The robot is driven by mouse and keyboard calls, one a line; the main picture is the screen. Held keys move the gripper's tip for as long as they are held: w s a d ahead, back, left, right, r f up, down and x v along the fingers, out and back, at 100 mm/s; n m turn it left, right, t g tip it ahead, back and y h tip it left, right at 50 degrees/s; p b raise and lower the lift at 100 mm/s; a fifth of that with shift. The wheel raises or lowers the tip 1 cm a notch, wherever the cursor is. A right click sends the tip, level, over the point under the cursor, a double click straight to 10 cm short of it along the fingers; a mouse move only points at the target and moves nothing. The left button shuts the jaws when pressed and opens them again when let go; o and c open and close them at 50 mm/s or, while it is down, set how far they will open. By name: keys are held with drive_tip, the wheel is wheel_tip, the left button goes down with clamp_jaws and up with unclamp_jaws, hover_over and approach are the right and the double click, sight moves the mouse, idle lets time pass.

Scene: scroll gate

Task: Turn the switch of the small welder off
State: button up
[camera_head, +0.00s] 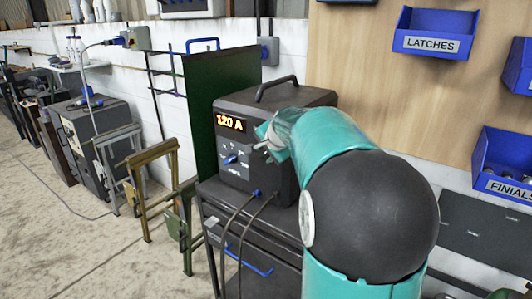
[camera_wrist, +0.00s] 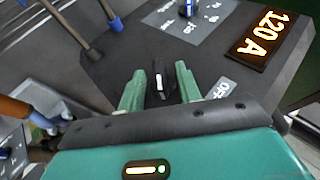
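The small welder (camera_head: 285,97) is a dark box with a handle on a cart. Its orange display (camera_head: 231,122) is lit and reads 120 A, also seen in the wrist view (camera_wrist: 262,38). In the wrist view, the black switch (camera_wrist: 158,82) with a white mark lies between the two green fingers of my gripper (camera_wrist: 160,82). The fingers are apart, one on each side of the switch; whether they touch it I cannot tell. An OFF label (camera_wrist: 222,88) shows right of the right finger. In the head view my gripper (camera_head: 265,142) is at the welder's front and hides the switch.
A blue knob (camera_head: 230,160) sits on the welder's panel, and cables (camera_head: 238,215) hang from its lower front. A green panel (camera_head: 205,105) stands behind it. A larger grey cabinet (camera_head: 90,135) and metal stands (camera_head: 150,185) are on the left. Blue bins (camera_head: 433,32) hang at right.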

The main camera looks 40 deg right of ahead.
clamp_jaws()
drive_tip(key=shift+w, duration=0.1)
drive_tip(key=shift+w+a+n+g+h, duration=0.1)
drive_tip(key=shift+n+g+h, duration=0.05)
drive_tip(key=shift+g, duration=0.5)
drive_tip(key=shift+w+a+n+g+h, duration=0.1)
drive_tip(key=shift+n+g+h, duration=0.05)
drive_tip(key=shift+g, duration=0.5)
drive_tip(key=g, duration=0.2)
drive_tip(key=n+g+h, duration=0.1)
drive_tip(key=g, duration=0.1)
drive_tip(key=shift+w+r, duration=0.1)
drive_tip(key=shift+w, duration=0.1)
drive_tip(key=g, duration=0.1)
drive_tip(key=g+h, duration=0.1)
drive_tip(key=g, duration=0.2)
drive_tip(key=shift+w+a+n+h, duration=0.1)
drive_tip(key=shift+w+n+h, duration=0.2)
drive_tip(key=shift+n, duration=0.1)
drive_tip(key=shift+w+f+n+g+h, duration=0.15)
drive_tip(key=shift+g+h, duration=0.25)
drive_tip(key=shift+g, duration=0.5)
drive_tip(key=shift+s+f+n+g+h, duration=0.1)
drive_tip(key=shift+n+g+h, duration=0.25)
drive_tip(key=shift+g, duration=0.55)
drive_tip(key=shift+r, duration=0.1)
unclamp_jaws()
